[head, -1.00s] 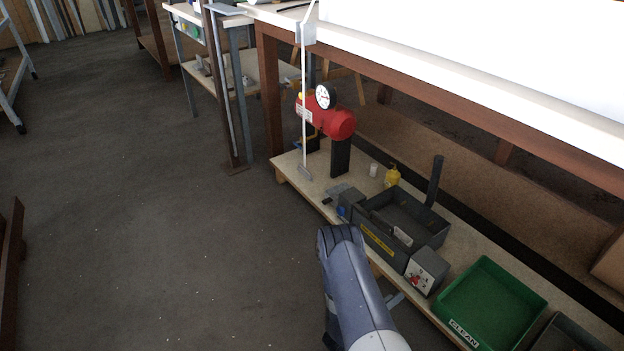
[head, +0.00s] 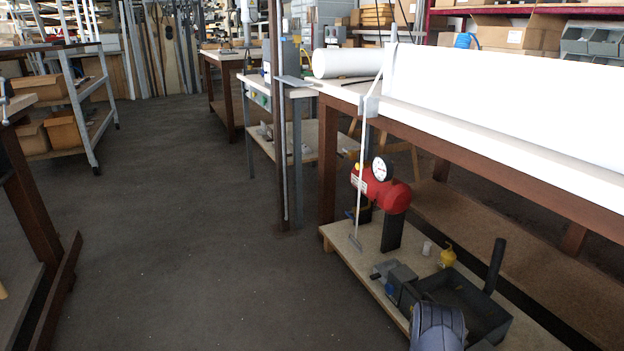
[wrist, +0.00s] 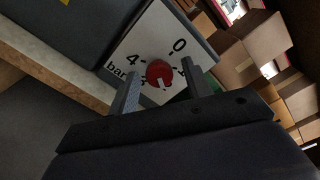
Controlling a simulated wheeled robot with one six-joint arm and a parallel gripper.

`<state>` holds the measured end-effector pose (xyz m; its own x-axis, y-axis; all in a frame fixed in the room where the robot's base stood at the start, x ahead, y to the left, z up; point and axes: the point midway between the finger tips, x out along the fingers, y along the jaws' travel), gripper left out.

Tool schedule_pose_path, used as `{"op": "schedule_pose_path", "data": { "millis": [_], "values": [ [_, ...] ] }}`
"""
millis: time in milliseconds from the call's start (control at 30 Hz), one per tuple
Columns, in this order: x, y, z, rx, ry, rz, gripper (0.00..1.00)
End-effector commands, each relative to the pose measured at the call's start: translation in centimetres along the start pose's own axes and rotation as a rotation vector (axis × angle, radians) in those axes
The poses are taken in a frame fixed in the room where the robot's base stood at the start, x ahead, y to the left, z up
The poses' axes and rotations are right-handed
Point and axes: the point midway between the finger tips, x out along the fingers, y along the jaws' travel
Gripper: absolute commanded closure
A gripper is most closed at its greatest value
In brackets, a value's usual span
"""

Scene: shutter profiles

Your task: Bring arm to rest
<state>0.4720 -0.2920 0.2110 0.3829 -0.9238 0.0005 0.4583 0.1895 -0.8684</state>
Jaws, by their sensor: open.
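My gripper (wrist: 158,95) shows in the wrist view with its two fingers apart and nothing held between them. Beyond the fingers is a pale dial panel with a red knob (wrist: 159,72) and the marks 0, 4 and bar. The knob appears between the fingertips; whether they touch it I cannot tell. In the head view my arm (head: 438,328) rises at the bottom edge, beside the low shelf, and the gripper is out of sight there.
The low wooden shelf (head: 345,236) bears a red tank (head: 388,193) with a gauge (head: 381,169), a yellow bottle (head: 447,256) and a dark box (head: 475,300). A white-topped bench (head: 480,118) stands above it. The grey floor (head: 170,250) to the left is clear.

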Motion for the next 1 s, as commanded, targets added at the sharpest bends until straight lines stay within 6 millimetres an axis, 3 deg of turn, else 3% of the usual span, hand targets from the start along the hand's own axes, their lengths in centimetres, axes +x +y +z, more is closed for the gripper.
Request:
{"op": "schedule_pose_path", "data": {
  "millis": [267, 900, 1000],
  "values": [
    [-1.3, 0.0, 0.1, 0.004, 0.000, 0.004, 0.53],
    [-11.1, -0.1, 0.1, 0.003, -0.003, 0.004, 0.53],
    [-9.5, 0.2, -0.2, 0.006, 0.006, -0.002, 0.53]
  ]
}}
